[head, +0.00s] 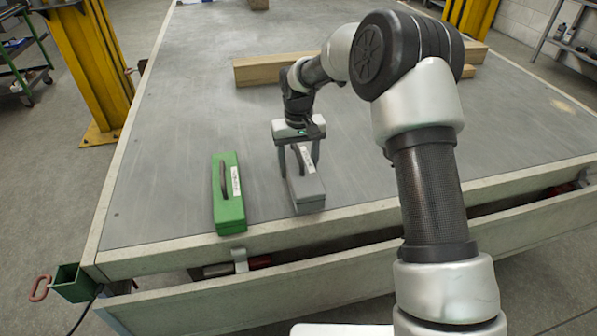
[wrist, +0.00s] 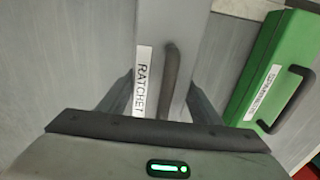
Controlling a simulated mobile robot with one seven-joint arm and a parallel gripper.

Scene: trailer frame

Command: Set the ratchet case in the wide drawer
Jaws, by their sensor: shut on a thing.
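The ratchet case (head: 308,195) is a grey box with a dark handle and a white label. In the wrist view the label on the ratchet case (wrist: 145,80) reads RATCHET. My gripper (head: 301,168) is shut on it from above, a finger along each long side. The case is at or just above the bench top near its front edge; I cannot tell if it touches. Below that edge, a long pale front panel (head: 300,290) stands out from the bench with a dark gap behind it, like a partly open wide drawer. Its inside is mostly hidden.
A green case (head: 228,195) with a dark handle and white label lies left of the ratchet case. Timber beams (head: 275,68) lie farther back on the bench top (head: 180,120). A red and grey thing (head: 258,262) shows in the gap. A green bracket (head: 72,283) juts from the front left corner.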

